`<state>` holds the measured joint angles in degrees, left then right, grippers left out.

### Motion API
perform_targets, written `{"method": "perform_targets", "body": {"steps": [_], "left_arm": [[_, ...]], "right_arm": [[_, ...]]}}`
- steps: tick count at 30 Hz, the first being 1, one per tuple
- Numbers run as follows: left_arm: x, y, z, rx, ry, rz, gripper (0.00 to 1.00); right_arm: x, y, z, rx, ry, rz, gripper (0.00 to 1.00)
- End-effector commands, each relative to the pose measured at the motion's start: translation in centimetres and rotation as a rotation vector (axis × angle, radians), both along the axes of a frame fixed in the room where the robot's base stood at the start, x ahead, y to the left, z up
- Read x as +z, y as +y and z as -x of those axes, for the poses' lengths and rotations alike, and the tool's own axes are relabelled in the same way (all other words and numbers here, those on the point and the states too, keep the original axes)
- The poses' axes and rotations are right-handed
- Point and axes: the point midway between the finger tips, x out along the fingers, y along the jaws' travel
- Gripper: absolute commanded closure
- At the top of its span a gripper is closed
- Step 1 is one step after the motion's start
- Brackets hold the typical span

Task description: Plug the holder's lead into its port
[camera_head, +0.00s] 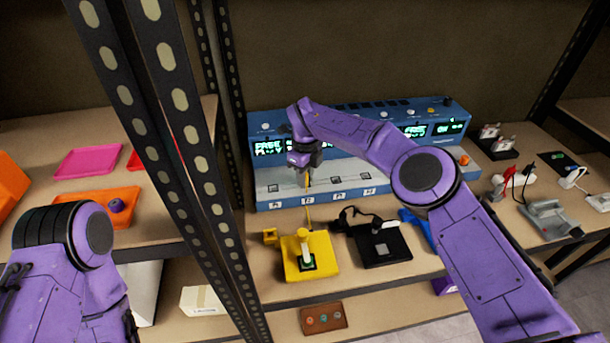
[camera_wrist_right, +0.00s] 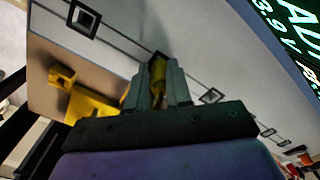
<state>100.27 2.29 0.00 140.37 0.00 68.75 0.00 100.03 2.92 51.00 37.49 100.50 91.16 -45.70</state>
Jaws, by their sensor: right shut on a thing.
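My right gripper (camera_head: 307,172) is shut on the lead's yellow plug, which also shows between the fingers in the right wrist view (camera_wrist_right: 157,76). The plug is at the pale sloped panel, by the second square port from the left. The fingers hide most of that port, so I cannot tell whether the plug is inside. My left gripper is out of view.
Other square ports (camera_head: 274,188) line the panel. A black holder (camera_head: 396,243) with a black lead stands right of the yellow one. A blue item (camera_head: 415,222) lies beyond it. Dark perforated rack posts (camera_head: 190,150) stand at the left.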

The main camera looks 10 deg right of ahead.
Motion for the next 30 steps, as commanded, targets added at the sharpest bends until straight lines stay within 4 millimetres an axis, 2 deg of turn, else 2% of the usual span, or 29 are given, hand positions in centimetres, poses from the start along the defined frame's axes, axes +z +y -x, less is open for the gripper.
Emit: {"method": "perform_targets", "body": {"steps": [4,5,6,7,17,20,27,30], "left_arm": [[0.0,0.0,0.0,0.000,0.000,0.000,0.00],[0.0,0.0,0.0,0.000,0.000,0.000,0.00],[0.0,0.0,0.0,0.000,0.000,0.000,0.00],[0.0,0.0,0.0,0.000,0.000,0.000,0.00],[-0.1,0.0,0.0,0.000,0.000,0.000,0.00],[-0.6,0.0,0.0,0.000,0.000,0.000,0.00],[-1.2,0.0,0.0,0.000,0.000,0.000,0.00],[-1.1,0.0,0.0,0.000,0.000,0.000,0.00]], "right_arm": [[0.0,0.0,0.0,0.000,0.001,0.000,1.00],[0.0,0.0,0.0,0.000,0.001,0.000,0.71],[0.0,0.0,0.0,0.000,0.001,0.001,0.58],[0.0,0.0,0.0,0.000,0.001,0.001,0.51],[0.4,0.0,0.0,0.000,-0.001,0.000,0.51],[1.9,0.0,-0.1,-0.002,-0.004,-0.001,0.51],[7.7,0.0,-0.1,-0.001,-0.003,0.000,0.51],[9.5,0.0,0.0,-0.001,-0.002,0.001,0.51]]}}
